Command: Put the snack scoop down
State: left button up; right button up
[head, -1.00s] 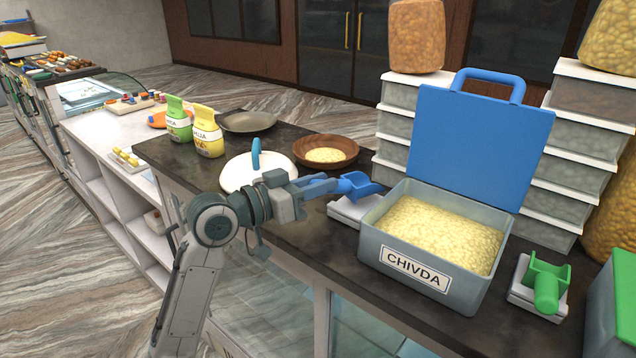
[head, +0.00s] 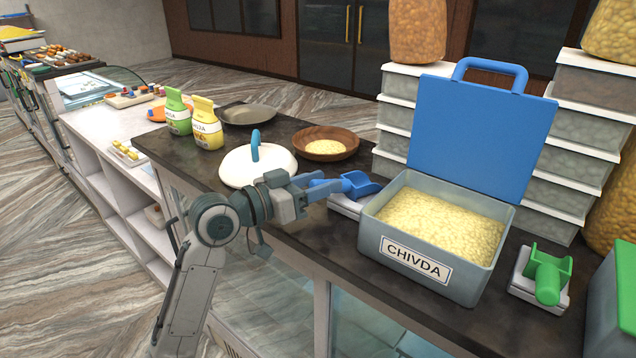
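The blue snack scoop (head: 361,184) is at the white scoop rest (head: 345,206), left of the CHIVDA box (head: 386,252). Its bowl is low over the rest or on it; I cannot tell whether they touch. My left gripper (head: 324,187) is at the scoop's handle and looks shut on it, with the handle partly hidden by the fingers. The CHIVDA box is full of yellow snack, and its blue lid (head: 480,135) stands open behind it. My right gripper is not in view.
A green scoop (head: 548,275) sits on another white rest right of the box. A white round lid (head: 258,168), a wooden bowl (head: 326,145) and a dark pan (head: 248,114) are at the left. Stacked tubs (head: 398,118) stand behind. The counter's front edge is close to my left arm.

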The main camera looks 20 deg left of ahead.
pick_arm(q)
jog(key=shift+r, duration=0.1)
jog(key=shift+r+p, duration=0.65)
jog(key=shift+r, duration=0.15)
jog(key=b+v, duration=0.1)
jog(key=v, duration=0.2)
jog(key=f+b+v, duration=0.1)
jog(key=v, duration=0.1)
jog(key=shift+w+b, duration=0.1)
jog(key=shift+b, duration=0.2)
jog(key=b+v, duration=0.3)
jog(key=v, duration=0.4)
jog(key=shift+r, duration=0.2)
dwell(0.9)
